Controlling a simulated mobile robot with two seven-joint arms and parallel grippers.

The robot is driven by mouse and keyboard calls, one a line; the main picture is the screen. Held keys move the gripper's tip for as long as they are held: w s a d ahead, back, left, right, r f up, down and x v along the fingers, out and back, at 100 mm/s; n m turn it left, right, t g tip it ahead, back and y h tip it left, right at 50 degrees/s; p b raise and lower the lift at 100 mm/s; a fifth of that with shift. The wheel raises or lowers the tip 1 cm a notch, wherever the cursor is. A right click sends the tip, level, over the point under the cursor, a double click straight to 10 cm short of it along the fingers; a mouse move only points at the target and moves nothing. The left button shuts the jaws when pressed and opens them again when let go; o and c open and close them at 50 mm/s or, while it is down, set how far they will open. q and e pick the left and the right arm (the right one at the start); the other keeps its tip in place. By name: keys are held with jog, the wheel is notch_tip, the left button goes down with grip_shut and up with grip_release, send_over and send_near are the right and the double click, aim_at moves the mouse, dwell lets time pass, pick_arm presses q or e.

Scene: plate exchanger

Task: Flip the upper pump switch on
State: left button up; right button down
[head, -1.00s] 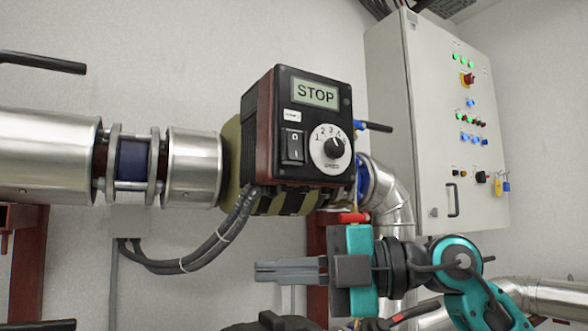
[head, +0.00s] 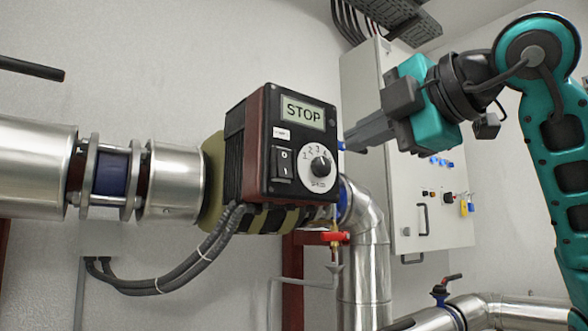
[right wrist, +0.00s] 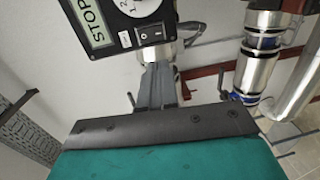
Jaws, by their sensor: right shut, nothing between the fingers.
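The pump's dark control box (head: 256,181) is in the middle of the head view, with a lit display (head: 303,112) reading STOP. Its black rocker switch (head: 282,163), marked 0 above and I below, sits left of the speed dial (head: 318,167). My right gripper (head: 346,141) is shut and empty, beside the box's right edge in the picture. In the right wrist view the shut fingers (right wrist: 156,68) point toward the box, and the rocker switch (right wrist: 151,34) shows beyond the tips. Any contact between fingertips and box cannot be told. My left gripper is not in view.
A grey electrical cabinet (head: 385,225) stands behind my right arm. Steel pipes (head: 370,260) run below and left of the box, with a red valve handle (head: 334,236) underneath. Thick cables (head: 195,262) hang from the box.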

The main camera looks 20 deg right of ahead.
aim_at(287, 175)
jog(key=shift+w, duration=0.1)
jog(key=p+x, duration=0.2)
jog(key=x, duration=1)
jog(key=shift+w+a+p, duration=0.2)
jog(key=shift+w+p, duration=0.05)
jog(key=shift+p, duration=0.05)
jog(key=shift+w+a+f, duration=0.15)
jog(key=shift+w+a, duration=0.05)
jog(key=shift+w, duration=0.35)
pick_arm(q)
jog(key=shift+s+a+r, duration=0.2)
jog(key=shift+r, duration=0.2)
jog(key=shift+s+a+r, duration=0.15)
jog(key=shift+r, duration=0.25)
pick_arm(e)
jog(key=shift+w, duration=0.1)
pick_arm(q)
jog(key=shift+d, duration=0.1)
pick_arm(e)
jog(key=shift+d+f, duration=0.1)
